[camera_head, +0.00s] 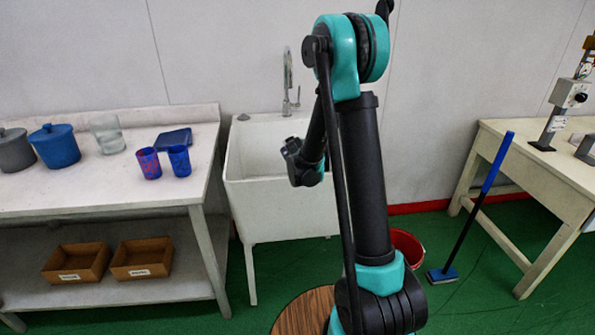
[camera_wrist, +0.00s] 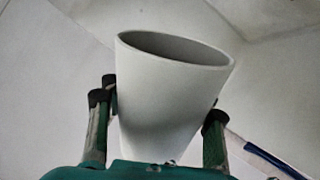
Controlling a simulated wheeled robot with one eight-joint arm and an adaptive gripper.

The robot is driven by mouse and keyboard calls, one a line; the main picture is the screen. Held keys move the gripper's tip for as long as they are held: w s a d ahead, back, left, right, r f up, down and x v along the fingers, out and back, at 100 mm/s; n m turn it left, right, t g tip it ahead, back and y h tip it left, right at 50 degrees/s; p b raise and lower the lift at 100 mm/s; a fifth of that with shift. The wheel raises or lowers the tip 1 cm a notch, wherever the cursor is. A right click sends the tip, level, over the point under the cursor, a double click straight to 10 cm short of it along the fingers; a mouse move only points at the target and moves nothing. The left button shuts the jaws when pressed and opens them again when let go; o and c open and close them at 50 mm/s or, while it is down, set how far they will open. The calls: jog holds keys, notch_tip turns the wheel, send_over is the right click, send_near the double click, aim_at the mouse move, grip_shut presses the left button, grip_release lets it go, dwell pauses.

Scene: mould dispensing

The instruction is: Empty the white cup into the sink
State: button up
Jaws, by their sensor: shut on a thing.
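The white cup (camera_wrist: 165,105) fills the middle of the wrist view, its mouth towards the top of the picture and sloping down to the right. My gripper (camera_wrist: 160,112) is shut on it, with fingers on both sides. I see grey inside the rim but cannot tell what the cup holds. The white sink (camera_head: 280,205) stands against the wall in the head view. The end of my arm is in front of or over the sink there. The cup does not show in the head view, and its true tilt is unclear.
A tap (camera_head: 288,85) rises behind the sink. The left table (camera_head: 110,185) bears a patterned cup (camera_head: 149,163), a blue cup (camera_head: 179,160), a glass jar (camera_head: 107,133) and lidded pots. A red bucket (camera_head: 407,246) and a blue-handled tool (camera_head: 479,202) stand right.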

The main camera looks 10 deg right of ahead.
jog(key=shift+r, duration=0.35)
dwell(0.6)
